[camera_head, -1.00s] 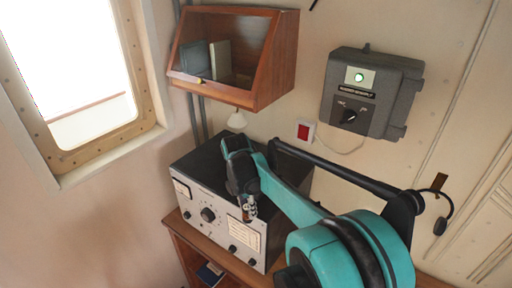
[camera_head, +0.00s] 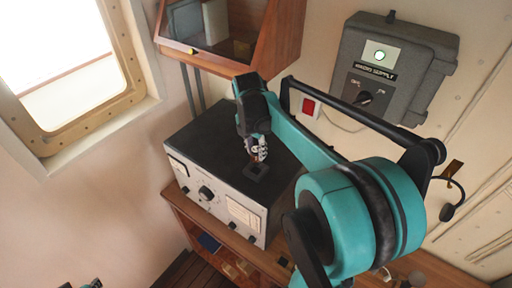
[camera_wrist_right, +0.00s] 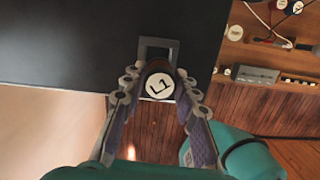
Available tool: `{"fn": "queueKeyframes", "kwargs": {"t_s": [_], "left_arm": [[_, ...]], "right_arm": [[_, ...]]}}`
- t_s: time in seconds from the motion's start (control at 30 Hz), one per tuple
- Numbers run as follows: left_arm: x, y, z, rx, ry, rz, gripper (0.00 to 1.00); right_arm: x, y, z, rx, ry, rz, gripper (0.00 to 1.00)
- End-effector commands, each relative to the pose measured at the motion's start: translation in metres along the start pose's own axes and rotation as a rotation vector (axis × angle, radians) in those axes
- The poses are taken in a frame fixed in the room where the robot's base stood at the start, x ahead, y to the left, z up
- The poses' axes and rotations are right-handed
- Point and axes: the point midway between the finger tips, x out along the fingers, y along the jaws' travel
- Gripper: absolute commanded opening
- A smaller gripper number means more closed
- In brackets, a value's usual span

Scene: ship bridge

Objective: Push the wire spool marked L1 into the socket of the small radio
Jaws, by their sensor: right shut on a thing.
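The wire spool marked L1 (camera_wrist_right: 159,86) shows its round white label end in the right wrist view. My right gripper (camera_head: 258,153) is shut on it, with one finger on each side. The small radio (camera_head: 209,166) is a box with a black top and a pale front with knobs. Its socket (camera_wrist_right: 158,45) is a grey square frame on the black top, seen just beyond the spool. The socket also shows in the head view (camera_head: 257,173), just below my fingertips. The spool covers the socket's near edge in the wrist view; I cannot tell if they touch.
The radio stands on a wooden shelf unit (camera_head: 190,218). A wooden cabinet (camera_head: 285,35) hangs above it, and a grey switch box (camera_head: 425,70) is on the wall. Small items (camera_wrist_right: 236,32) lie on the wood beside the radio. A window (camera_head: 75,60) is at left.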

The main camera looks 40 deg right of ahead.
Motion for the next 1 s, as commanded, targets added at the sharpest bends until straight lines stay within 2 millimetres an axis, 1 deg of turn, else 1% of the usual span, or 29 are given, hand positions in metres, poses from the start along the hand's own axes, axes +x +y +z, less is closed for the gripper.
{"fn": "queueKeyframes", "kwargs": {"t_s": [0.03,0.5,1.0], "left_arm": [[0.003,0.000,0.002,0.000,0.000,0.000,0.15],[0.019,0.000,0.013,0.000,0.000,0.000,0.15],[0.018,0.000,0.013,0.000,0.000,0.000,0.15]], "right_arm": [[0.004,0.000,0.000,0.000,0.000,0.000,0.00],[0.033,0.000,-0.004,0.001,0.000,0.000,0.00],[0.032,0.000,-0.004,0.001,-0.001,0.000,0.00]]}}
